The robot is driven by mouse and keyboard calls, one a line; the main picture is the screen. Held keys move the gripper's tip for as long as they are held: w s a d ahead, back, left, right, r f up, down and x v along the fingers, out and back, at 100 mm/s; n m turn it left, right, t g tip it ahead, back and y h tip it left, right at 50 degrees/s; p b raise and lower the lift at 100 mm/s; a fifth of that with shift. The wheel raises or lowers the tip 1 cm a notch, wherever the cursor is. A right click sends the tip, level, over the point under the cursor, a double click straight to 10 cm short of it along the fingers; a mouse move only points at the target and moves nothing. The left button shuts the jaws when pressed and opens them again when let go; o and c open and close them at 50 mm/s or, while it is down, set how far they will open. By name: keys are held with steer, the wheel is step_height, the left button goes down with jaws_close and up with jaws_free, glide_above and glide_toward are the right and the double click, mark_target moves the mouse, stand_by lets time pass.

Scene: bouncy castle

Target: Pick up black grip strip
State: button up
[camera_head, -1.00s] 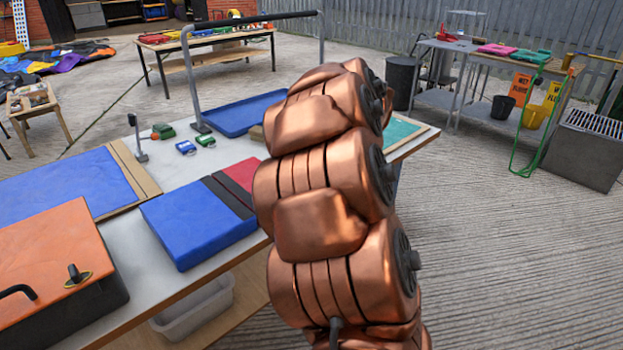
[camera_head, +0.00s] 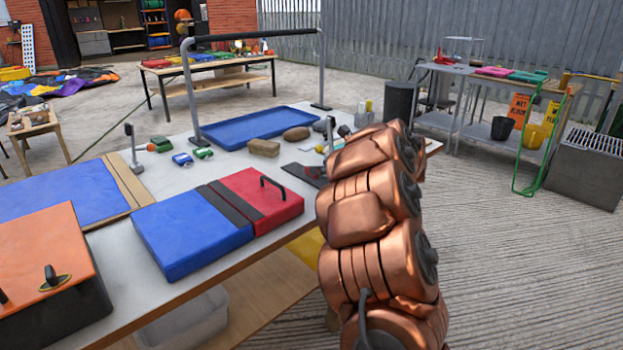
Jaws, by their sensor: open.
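A flat dark piece (camera_head: 303,171) lies on the white workbench (camera_head: 130,253), just left of my copper-coloured arm and partly hidden by it. A wide black band (camera_head: 231,205) also runs between a blue pad (camera_head: 190,232) and a red pad (camera_head: 258,200) with a black handle. I cannot tell for sure which of these is the black grip strip. My arm rises at the right of the bench and reaches over its far right part. My gripper is hidden behind the arm links, so its fingers do not show.
An orange-lidded box (camera_head: 45,255) stands at the front left. A blue tray (camera_head: 248,128), a brown block (camera_head: 264,147) and a brown oval thing (camera_head: 297,133) lie near a tall metal frame (camera_head: 189,95). Side tables stand behind.

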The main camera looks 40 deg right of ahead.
steer(key=x, duration=0.4)
steer(key=shift+a+f, duration=0.35)
steer(key=shift+f, duration=0.05)
steer(key=shift+w, duration=0.3)
steer(key=shift+c, duration=0.3)
jaws_close()
